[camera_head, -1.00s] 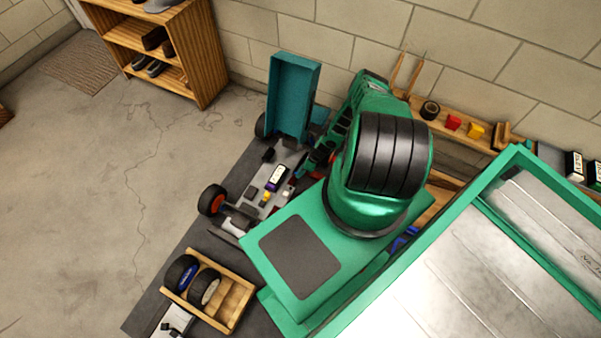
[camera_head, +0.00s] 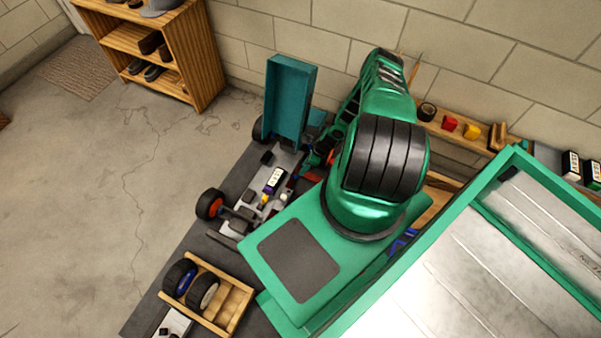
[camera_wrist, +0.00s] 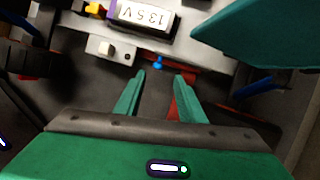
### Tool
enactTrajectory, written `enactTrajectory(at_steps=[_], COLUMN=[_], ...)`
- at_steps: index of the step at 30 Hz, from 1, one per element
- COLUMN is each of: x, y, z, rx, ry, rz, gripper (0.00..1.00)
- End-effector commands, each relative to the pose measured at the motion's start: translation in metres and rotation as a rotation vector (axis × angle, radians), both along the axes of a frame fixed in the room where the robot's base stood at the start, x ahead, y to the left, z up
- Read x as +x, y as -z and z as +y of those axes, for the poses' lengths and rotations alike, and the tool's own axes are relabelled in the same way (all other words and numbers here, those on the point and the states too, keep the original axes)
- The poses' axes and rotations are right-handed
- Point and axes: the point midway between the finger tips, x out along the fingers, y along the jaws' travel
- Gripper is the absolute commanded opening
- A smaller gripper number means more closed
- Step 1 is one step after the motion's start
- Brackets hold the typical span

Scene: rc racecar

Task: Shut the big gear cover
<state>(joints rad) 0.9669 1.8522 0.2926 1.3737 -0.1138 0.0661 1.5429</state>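The big gear cover is a teal, box-like lid (camera_head: 291,98) standing raised and open at the far end of the RC car (camera_head: 281,172). In the wrist view the cover (camera_wrist: 262,32) fills the upper right, above and to the right of my fingers. My gripper (camera_wrist: 160,92) has its two green fingers apart with nothing between them. It is beside the car chassis, near the cover and apart from it. In the head view my arm hides most of the gripper.
A wall shelf (camera_head: 470,142) runs behind my arm.

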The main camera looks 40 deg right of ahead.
Motion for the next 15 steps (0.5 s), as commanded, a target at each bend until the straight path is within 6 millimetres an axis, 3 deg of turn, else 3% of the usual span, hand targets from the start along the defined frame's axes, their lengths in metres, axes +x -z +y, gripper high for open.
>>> enactTrajectory(at_steps=[6,15], x=[-0.005,-0.007], y=[-0.024,-0.030], z=[-0.009,-0.011], rx=[-0.001,-0.001], ry=[0.000,0.000], rz=[0.000,0.000], gripper=[0.36,0.36])
